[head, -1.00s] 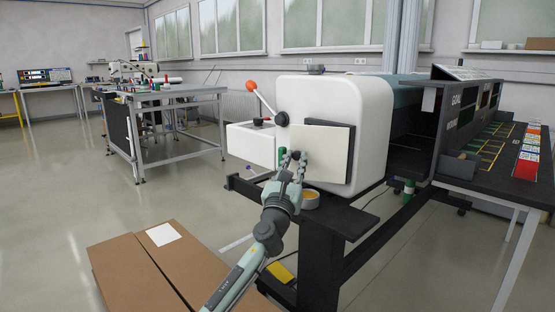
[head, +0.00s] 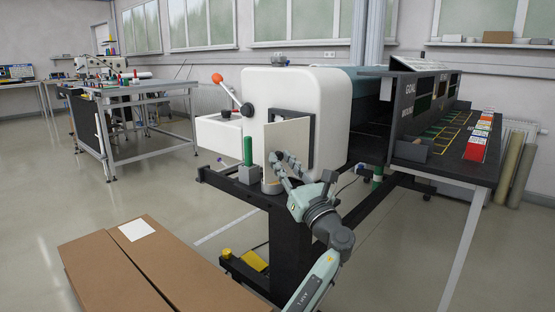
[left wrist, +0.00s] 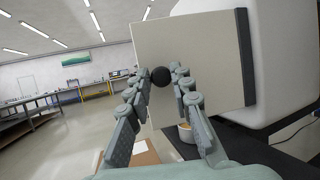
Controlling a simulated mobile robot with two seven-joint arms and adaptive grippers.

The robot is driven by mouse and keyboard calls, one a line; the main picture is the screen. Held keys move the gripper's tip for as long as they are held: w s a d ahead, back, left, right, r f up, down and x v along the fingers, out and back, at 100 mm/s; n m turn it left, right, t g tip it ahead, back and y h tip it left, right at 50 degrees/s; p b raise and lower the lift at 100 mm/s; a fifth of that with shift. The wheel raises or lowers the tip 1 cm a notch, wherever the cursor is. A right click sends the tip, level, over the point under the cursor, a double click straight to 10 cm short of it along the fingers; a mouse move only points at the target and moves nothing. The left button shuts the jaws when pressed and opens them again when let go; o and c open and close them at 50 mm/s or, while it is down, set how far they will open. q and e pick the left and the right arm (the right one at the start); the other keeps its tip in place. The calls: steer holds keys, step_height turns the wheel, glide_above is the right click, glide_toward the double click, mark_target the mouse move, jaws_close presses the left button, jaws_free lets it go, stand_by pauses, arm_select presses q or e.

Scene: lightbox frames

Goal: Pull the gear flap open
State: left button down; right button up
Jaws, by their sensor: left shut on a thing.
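The gear flap (head: 284,138) is a cream panel on the end of the white machine (head: 295,90). It stands swung out at an angle from its dark frame (head: 309,132), and part of the frame's opening shows to its right. My left gripper (head: 279,161) is at the flap's lower part. In the left wrist view my left gripper (left wrist: 161,82) is shut on a round black knob (left wrist: 160,76) at the near edge of the flap (left wrist: 195,55). My right gripper is not in view.
A green-handled tool in a grey block (head: 247,158) stands just left of the flap, on the machine's black base. A small bowl (left wrist: 186,133) is below the flap. A lever with an orange ball (head: 217,78) is at upper left. A cardboard box (head: 150,265) lies on the floor.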

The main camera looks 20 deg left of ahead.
arm_select(q)
steer(key=shift+t, duration=0.4)
steer(key=d, duration=0.4)
steer(key=shift+w+d+r, duration=0.25)
steer(key=shift+w+d, duration=0.05)
steer(key=shift+w, duration=0.1)
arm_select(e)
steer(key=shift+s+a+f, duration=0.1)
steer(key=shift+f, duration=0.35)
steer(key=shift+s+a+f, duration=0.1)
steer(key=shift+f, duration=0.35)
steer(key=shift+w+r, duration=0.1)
arm_select(q)
steer(key=c, duration=1.6)
jaws_free()
steer(key=shift+c, duration=0.2)
steer(key=shift+w+f, duration=0.15)
steer(key=shift+f, duration=0.05)
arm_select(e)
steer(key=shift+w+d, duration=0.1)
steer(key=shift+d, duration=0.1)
arm_select(q)
step_height(320, 180, up, 10)
